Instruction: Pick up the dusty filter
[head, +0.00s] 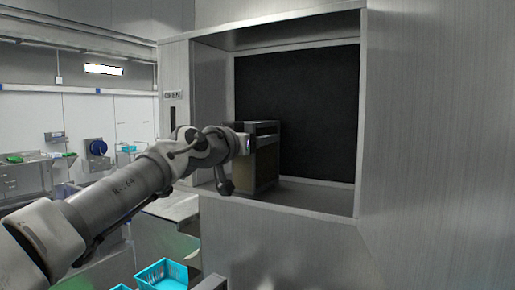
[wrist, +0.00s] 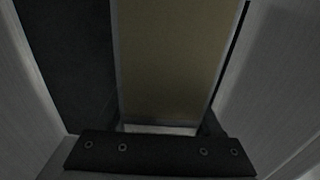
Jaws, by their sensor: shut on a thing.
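The dusty filter (head: 266,158) is a tan panel in a grey frame. It stands upright inside the open metal housing, near the left side of the opening. In the wrist view its tan face (wrist: 170,60) fills the middle, straight ahead of my gripper (wrist: 160,128). My gripper (head: 246,144) meets the filter's near left edge in the head view and is shut on it. The exact contact of the fingertips is hard to see in the dark.
The housing's metal walls (head: 345,213) close in around the opening, with a black panel (head: 305,110) at the back. An OPEN label (head: 173,95) is on its left post. Blue crates (head: 162,274) are low in front; a steel bench (head: 22,172) is far left.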

